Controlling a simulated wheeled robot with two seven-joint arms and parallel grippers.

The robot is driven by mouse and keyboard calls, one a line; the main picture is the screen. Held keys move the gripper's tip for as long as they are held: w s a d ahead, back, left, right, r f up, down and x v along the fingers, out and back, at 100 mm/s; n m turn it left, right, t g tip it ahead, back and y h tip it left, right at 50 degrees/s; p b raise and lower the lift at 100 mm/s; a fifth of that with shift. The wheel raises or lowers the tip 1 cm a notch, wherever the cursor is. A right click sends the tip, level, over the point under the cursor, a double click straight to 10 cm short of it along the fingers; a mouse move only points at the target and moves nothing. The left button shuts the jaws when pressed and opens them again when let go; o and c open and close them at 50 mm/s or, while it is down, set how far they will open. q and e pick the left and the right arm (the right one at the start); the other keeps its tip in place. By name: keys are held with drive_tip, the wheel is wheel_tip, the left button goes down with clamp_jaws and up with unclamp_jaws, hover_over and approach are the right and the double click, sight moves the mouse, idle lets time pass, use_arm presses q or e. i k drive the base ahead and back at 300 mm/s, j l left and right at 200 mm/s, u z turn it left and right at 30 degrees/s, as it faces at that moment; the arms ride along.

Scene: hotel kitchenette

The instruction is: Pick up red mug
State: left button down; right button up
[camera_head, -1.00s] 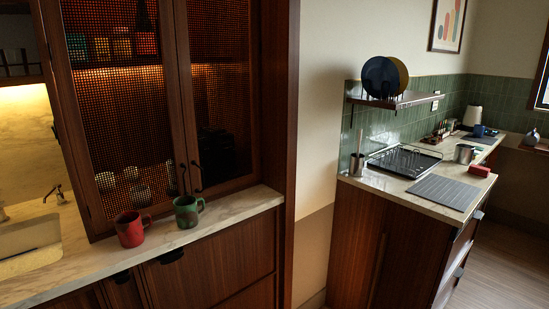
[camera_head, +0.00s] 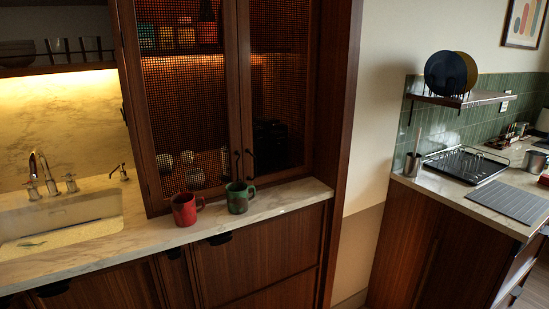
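The red mug (camera_head: 184,210) stands upright on the marble counter (camera_head: 285,197), in front of the mesh-door cabinet. Its handle points right. A green mug (camera_head: 238,198) stands just to its right, close beside it, with its handle also to the right. Neither of my grippers shows in the head view, and nothing touches the mugs.
A sink (camera_head: 62,220) with a tap (camera_head: 42,172) lies left of the mugs. The tall cabinet (camera_head: 240,100) rises right behind them. The counter right of the green mug is clear. A second counter at right holds a dish rack (camera_head: 466,165) and a grey mat (camera_head: 510,200).

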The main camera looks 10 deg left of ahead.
sight(189, 208)
drive_tip(key=u, duration=1.3)
